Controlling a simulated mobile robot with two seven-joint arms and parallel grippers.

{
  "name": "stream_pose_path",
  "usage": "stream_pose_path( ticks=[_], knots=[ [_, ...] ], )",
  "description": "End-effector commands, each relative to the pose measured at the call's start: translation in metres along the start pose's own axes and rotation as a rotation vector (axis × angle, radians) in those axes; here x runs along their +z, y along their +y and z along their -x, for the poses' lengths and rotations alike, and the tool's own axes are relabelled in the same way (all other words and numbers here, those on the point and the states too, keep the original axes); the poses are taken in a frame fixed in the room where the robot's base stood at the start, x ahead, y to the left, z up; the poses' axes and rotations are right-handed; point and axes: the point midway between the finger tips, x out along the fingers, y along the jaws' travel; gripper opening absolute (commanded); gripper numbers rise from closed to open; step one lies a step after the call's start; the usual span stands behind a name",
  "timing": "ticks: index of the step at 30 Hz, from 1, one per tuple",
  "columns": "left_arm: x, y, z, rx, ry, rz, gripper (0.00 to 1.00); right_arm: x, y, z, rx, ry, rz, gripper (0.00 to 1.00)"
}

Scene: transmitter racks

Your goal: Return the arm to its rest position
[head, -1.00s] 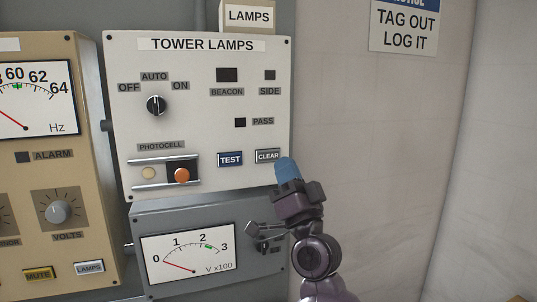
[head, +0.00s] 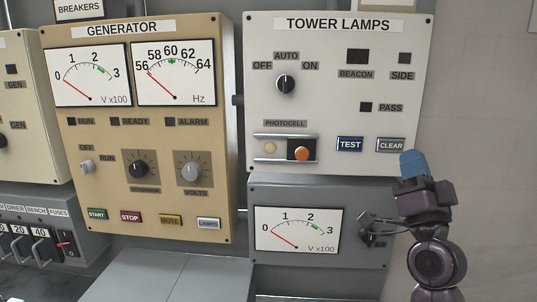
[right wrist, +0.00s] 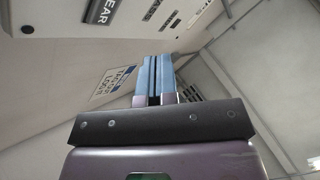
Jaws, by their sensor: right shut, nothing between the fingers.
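My right gripper (head: 413,163) is at the right of the head view, with its blue fingers pointing up and held together, empty. Its tip overlaps the lower right corner of the white TOWER LAMPS panel (head: 330,112), just below and right of the CLEAR button (head: 391,145). I cannot tell whether it touches the panel. In the right wrist view the blue fingers (right wrist: 154,80) are side by side with nothing between them. My left gripper is not in view.
The tan GENERATOR panel (head: 120,190) stands left of the lamps panel. A grey meter box (head: 362,205) with a small lever (head: 368,240) sits just left of my right arm. A grey desk surface (head: 170,275) lies below. The wall (head: 490,150) at right is bare.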

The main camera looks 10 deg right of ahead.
Motion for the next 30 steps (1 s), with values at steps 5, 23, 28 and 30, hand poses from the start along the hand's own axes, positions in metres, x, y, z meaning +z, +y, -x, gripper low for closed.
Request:
stream_pose_path(
  ticks=[5,23,28,30],
  knots=[
    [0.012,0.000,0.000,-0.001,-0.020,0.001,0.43,0.020,0.006,0.000,0.021,-0.067,0.069,0.00],
    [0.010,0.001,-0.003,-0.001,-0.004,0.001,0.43,0.207,0.096,0.205,0.146,-0.783,0.505,0.00],
    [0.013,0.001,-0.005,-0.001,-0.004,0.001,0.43,0.230,0.117,0.306,0.168,-0.995,0.583,0.00],
    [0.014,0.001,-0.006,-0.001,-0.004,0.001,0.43,0.234,0.123,0.349,0.176,-1.077,0.604,0.00]
  ],
)
